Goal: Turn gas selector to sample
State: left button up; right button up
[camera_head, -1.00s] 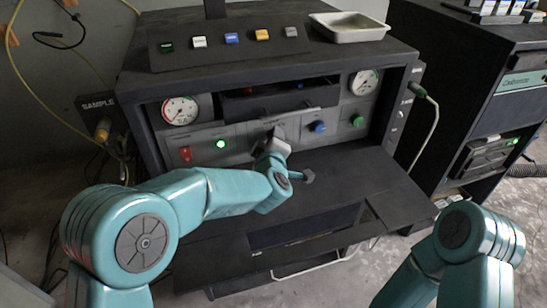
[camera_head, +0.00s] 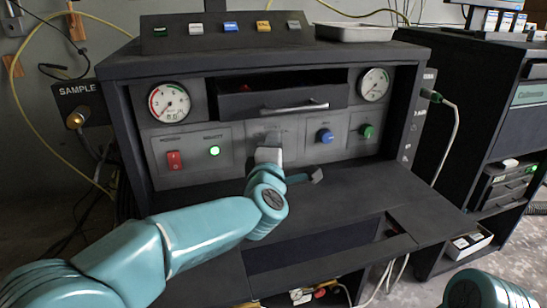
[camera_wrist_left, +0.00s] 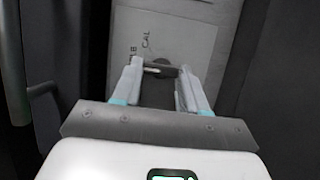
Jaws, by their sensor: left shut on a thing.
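The gas selector (camera_wrist_left: 167,70) is a small dark knob with a pale pointer bar, on a light grey panel plate in the left wrist view. "CAL" and part of another label show beside it; no "sample" mark on the plate is readable. My left gripper (camera_wrist_left: 160,78) is shut on the selector, one pale finger on each side. In the head view my left gripper (camera_head: 268,155) is at the middle of the front panel and hides the selector. My right gripper is out of view; only part of its teal arm shows at the bottom right.
A partly open drawer (camera_head: 277,104) is above my gripper. A red switch (camera_head: 173,160) and lit green light (camera_head: 215,151) are left of it; a blue knob (camera_head: 325,136) and green knob (camera_head: 366,131) are right. A dark shelf (camera_head: 370,190) juts out below.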

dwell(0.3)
pick_arm(q)
jog(key=o, duration=1.1)
jog(key=shift+c, duration=0.2)
jog(key=s, duration=1)
jog(key=s+a, duration=0.1)
jog(key=s, duration=0.4)
jog(key=shift+a, duration=0.1)
jog(key=shift+s+a, duration=0.1)
jog(key=shift+s, duration=0.55)
